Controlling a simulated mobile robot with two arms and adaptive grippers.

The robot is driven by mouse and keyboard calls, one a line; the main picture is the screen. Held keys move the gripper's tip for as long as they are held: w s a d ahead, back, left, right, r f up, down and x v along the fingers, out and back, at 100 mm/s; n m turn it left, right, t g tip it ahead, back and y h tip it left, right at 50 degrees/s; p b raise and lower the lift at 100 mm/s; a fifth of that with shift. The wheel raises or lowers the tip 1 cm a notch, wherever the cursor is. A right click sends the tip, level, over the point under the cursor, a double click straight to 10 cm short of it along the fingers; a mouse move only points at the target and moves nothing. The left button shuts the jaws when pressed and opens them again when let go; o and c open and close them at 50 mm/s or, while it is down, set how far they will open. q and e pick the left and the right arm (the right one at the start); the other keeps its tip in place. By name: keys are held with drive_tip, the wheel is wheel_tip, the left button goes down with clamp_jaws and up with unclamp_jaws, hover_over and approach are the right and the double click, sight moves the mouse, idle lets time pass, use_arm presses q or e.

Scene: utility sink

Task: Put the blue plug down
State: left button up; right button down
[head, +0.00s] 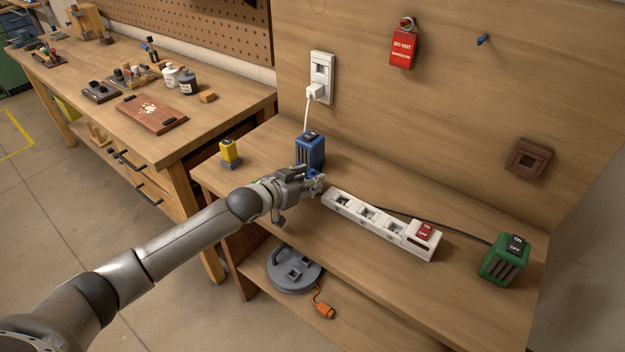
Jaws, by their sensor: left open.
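My left gripper (316,184) is open just in front of the blue unit, low over the bench. Its fingers partly cover the foot of the unit, and I cannot tell if they touch it. My right gripper is not in view.
A white power strip (368,215) with a red switch lies right of my gripper. A green unit (505,262) and a yellow one (229,152) stand on the bench. A white plug (316,91) sits in the wall outlet, its cord hanging behind the blue unit. A grey reel (292,277) lies below.

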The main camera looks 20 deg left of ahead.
use_arm(q)
drive_tip(key=shift+x, duration=1.3)
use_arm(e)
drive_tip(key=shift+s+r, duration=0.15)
use_arm(q)
drive_tip(key=shift+c, duration=0.5)
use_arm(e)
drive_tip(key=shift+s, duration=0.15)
use_arm(q)
drive_tip(key=c, duration=0.8)
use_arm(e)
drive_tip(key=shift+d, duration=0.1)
use_arm(q)
drive_tip(key=shift+r, duration=0.1)
